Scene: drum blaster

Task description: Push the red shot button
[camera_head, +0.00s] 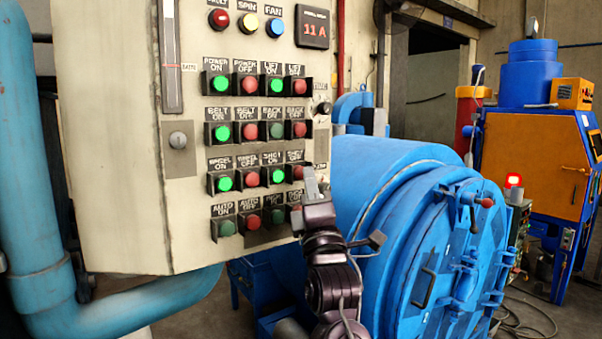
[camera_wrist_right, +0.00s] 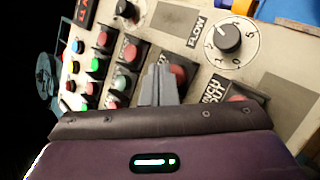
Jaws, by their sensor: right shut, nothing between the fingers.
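The red shot button (camera_head: 297,173) is at the right end of the third button row on the cream control panel (camera_head: 115,150). Its label is partly hidden. My right gripper (camera_head: 311,182) is shut and empty, its fingertips at the panel's right edge, just beside the red shot button. In the right wrist view the closed grey fingers (camera_wrist_right: 158,84) stand in front of a red button (camera_wrist_right: 178,75) and overlap part of it. I cannot tell whether they touch it. My left gripper is not in view.
A green lit button (camera_head: 278,176) sits left of the red shot button, and a red button (camera_head: 296,214) is below. A black knob (camera_wrist_right: 228,40) is near the fingers in the wrist view. A blue drum machine (camera_head: 400,230) stands right of the panel.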

